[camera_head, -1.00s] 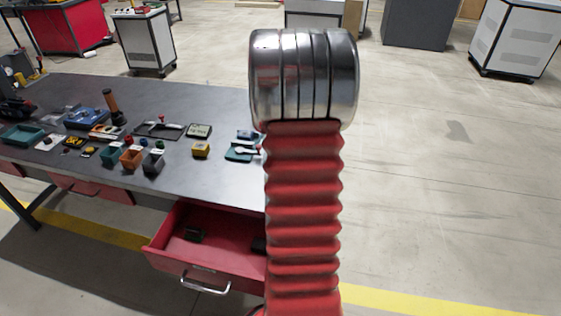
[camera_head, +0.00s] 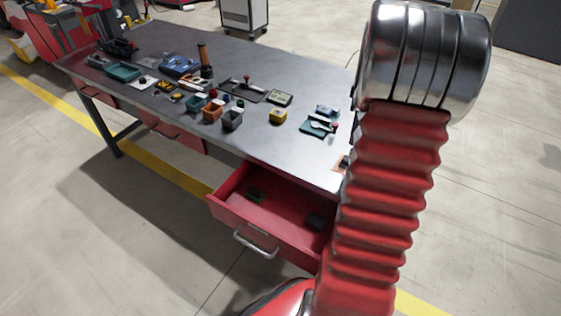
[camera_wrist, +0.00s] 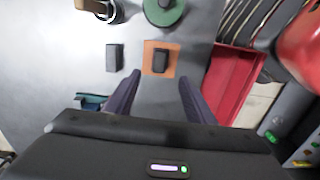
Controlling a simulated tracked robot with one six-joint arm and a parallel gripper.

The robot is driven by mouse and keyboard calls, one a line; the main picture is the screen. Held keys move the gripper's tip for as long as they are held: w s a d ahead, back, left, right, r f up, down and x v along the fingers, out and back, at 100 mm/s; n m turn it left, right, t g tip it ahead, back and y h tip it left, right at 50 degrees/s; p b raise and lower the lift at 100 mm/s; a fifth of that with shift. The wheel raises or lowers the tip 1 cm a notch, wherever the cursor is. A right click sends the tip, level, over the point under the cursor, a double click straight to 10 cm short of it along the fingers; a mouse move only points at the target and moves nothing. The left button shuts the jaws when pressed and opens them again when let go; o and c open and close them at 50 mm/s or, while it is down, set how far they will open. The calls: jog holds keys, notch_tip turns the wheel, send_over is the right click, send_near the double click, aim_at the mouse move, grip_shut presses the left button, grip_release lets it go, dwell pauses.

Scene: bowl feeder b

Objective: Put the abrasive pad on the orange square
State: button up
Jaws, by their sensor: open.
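The orange square (camera_wrist: 148,70) lies flat on the bench top, near its edge by the open drawer. A small dark block (camera_wrist: 160,62) rests on it, within its border; it could be the abrasive pad, but its texture is too blurred to confirm. My gripper (camera_wrist: 159,77) is open and empty, with one dark finger on either side below the square in the wrist view, apart from the block. In the head view a corner of the orange square (camera_head: 338,166) shows beside my red arm, which hides the rest and my gripper.
A second dark block (camera_wrist: 114,57) lies left of the square, and a green disc (camera_wrist: 176,17) lies beyond it. The red drawer (camera_head: 275,207) stands open and holds dark items. Small bins, a yellow box (camera_head: 278,116) and a teal tray (camera_head: 314,129) occupy the bench.

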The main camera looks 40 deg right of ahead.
jog(key=w+a+r+m+t, duration=0.1)
jog(key=a+r, duration=0.2)
jog(key=a, duration=0.4)
jog(key=w+a+r+h, duration=0.1)
jog(key=a+r, duration=0.2)
jog(key=a, duration=0.5)
jog(key=w+a+r+m+t, duration=0.1)
jog(key=a+r, duration=0.3)
jog(key=a, duration=0.3)
jog(key=s+a+m+t, duration=0.1)
jog(key=s+a, duration=0.2)
jog(key=a, duration=0.3)
jog(key=s+a+t, duration=0.1)
jog(key=s+a, duration=0.2)
jog(key=a, duration=0.4)
jog(key=s+a+m+t+y, duration=0.1)
jog(key=s+a, duration=0.3)
jog(key=a, duration=0.3)
jog(key=shift+a+m+t, duration=0.15)
jog(key=shift+m+t, duration=0.15)
